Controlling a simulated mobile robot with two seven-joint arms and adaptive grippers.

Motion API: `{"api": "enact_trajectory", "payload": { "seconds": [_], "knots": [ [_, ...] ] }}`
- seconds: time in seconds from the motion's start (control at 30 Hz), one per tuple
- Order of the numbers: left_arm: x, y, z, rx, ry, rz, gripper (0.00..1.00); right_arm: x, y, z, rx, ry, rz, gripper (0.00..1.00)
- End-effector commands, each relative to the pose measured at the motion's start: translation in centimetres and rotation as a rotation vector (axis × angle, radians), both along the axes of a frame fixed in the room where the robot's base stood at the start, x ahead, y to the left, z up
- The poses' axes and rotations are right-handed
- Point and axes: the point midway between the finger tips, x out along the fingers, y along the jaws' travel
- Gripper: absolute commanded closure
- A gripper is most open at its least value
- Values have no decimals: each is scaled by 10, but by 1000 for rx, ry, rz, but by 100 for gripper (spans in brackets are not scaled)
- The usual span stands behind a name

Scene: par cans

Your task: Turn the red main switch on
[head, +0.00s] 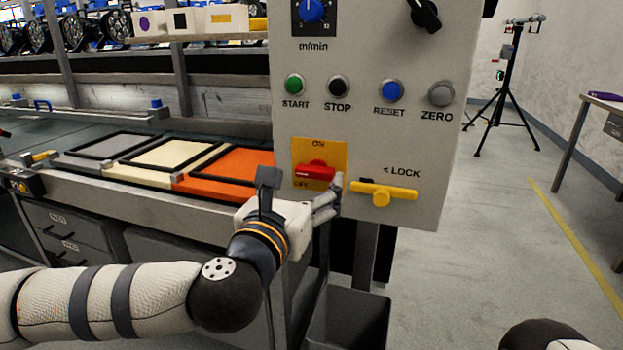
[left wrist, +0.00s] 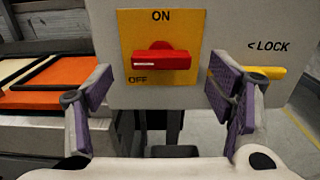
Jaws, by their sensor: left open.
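The red main switch (head: 315,172) is on a yellow plate (head: 333,150) low on the grey control panel. In the left wrist view the switch handle (left wrist: 162,61) lies level, with ON above it and OFF below its left end. A white mark is on its left end. My left gripper (head: 302,188) is open in front of the panel. In the left wrist view its fingers stand either side of the handle (left wrist: 160,84), apart from it, with nothing between the pads. My right gripper is out of view.
A yellow LOCK lever (head: 384,193) sticks out right of the switch, close to the right finger. START, STOP, RESET and ZERO buttons (head: 390,91) are above. A conveyor with framed panels (head: 160,155) is at left. A dark bin (head: 348,318) stands below.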

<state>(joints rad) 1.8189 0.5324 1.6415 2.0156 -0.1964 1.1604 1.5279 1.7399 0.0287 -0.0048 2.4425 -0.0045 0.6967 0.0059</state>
Motion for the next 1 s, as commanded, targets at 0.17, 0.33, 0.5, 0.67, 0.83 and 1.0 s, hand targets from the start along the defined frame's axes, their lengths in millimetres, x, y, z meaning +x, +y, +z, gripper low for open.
{"api": "enact_trajectory", "payload": {
  "seconds": [0.17, 0.33, 0.5, 0.67, 0.83, 1.0],
  "knots": [
    [28, -10, 1, 1, -1, 0, 25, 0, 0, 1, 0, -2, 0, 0],
    [36, -13, 0, 1, 0, -3, 25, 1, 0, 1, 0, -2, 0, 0],
    [36, -13, 0, 1, 0, -3, 25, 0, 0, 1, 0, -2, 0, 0],
    [35, -13, 0, 2, 0, -3, 59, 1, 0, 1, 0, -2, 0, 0],
    [35, -13, 0, 2, 0, -3, 73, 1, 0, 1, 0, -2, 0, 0],
    [35, -13, 0, 17, -5, -3, 73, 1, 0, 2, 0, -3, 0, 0]
  ]
}}
